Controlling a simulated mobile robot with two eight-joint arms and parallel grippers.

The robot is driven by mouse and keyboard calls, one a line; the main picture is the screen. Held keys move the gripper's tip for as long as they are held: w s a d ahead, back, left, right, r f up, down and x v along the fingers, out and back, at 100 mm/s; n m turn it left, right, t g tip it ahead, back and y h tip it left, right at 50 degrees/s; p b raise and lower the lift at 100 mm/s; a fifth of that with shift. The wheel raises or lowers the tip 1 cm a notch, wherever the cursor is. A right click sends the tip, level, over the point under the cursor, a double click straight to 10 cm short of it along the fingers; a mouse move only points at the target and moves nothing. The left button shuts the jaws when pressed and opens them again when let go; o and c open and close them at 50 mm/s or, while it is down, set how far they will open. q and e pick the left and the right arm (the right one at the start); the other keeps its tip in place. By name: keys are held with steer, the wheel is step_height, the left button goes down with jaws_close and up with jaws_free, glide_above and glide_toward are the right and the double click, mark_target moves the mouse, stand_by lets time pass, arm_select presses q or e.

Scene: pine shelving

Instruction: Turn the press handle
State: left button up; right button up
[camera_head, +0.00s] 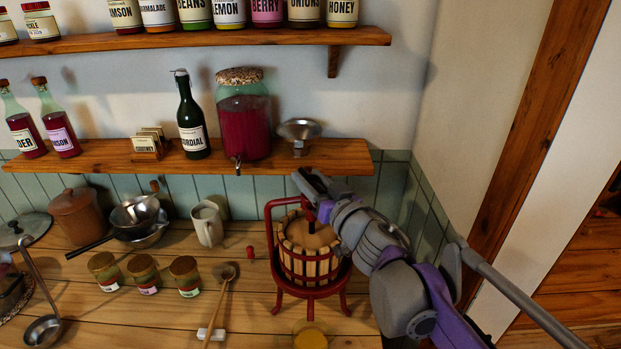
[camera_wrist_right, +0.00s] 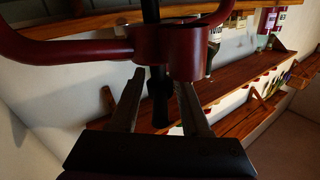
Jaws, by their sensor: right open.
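The press (camera_head: 308,266) stands on the wooden counter, with a slatted wooden tub inside a red metal frame on legs. My right gripper (camera_head: 306,184) is over the top of the press, and my forearm hides much of the frame's upper right. In the right wrist view the open fingers (camera_wrist_right: 158,100) stand on either side of a dark bar with a thicker end (camera_wrist_right: 159,105), apart from it as far as I can see. I cannot tell for sure whether this bar is the handle. My left gripper is not in view.
A shelf (camera_head: 345,158) above the press holds a large red jar (camera_head: 243,128), a dark bottle (camera_head: 191,122) and a metal funnel (camera_head: 299,131). Several small jars, a wooden spoon (camera_head: 222,290) and a white mug (camera_head: 207,225) are left of the press. A wall is close on the right.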

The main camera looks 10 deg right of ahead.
jaws_close()
stand_by(0.4)
